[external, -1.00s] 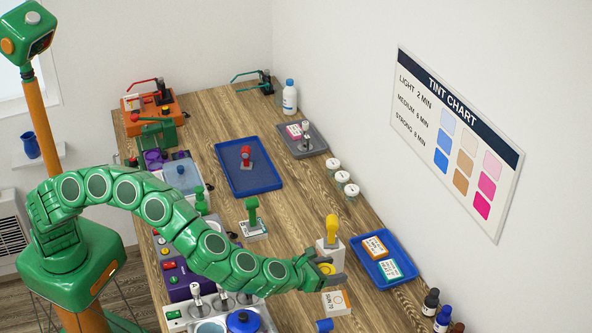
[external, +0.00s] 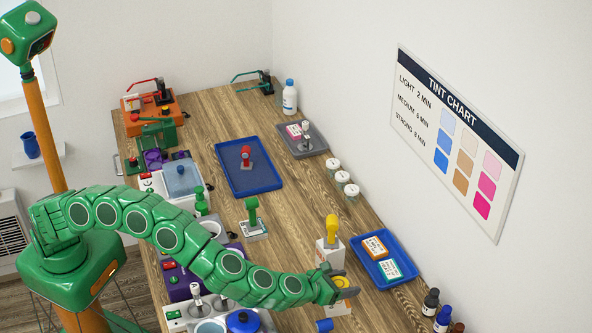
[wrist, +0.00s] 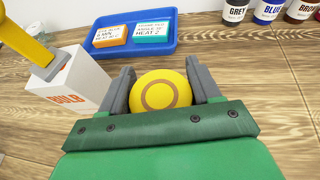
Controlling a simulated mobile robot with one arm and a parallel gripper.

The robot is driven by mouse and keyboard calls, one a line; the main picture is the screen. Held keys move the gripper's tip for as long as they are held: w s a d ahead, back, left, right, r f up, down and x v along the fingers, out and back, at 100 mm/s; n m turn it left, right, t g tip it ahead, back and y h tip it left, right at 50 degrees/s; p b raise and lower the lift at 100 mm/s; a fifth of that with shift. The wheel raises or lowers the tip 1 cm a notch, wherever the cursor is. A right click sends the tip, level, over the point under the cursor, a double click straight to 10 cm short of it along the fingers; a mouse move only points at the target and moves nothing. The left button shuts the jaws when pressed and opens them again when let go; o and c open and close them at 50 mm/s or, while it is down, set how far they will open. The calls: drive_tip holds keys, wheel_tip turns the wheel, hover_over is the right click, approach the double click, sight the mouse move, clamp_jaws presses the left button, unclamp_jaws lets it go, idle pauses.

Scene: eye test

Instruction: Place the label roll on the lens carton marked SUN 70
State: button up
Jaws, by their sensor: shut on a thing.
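My gripper (external: 343,283) is shut on a round yellow roll, which I take to be the label roll (wrist: 160,93). In the wrist view it sits between the two grey fingers and shows a tan ring on its face. In the external view the roll is over a small white carton (external: 337,307), largely covered by my gripper and the roll. Its marking cannot be read now. I cannot tell whether the roll touches the carton. The carton is hidden in the wrist view.
A white box (external: 328,255) with a yellow handle stands close behind my gripper. A blue tray (wrist: 168,45) holds an orange and a teal carton. Dark-capped bottles (external: 430,302) stand at the right, and a blue cylinder (external: 325,325) lies near the front.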

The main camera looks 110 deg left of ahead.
drive_tip(key=shift+f, duration=1.45)
drive_tip(key=shift+f, duration=0.1)
drive_tip(key=o, duration=1.1)
drive_tip(key=shift+s+d, duration=0.1)
drive_tip(key=shift+v, duration=5.95)
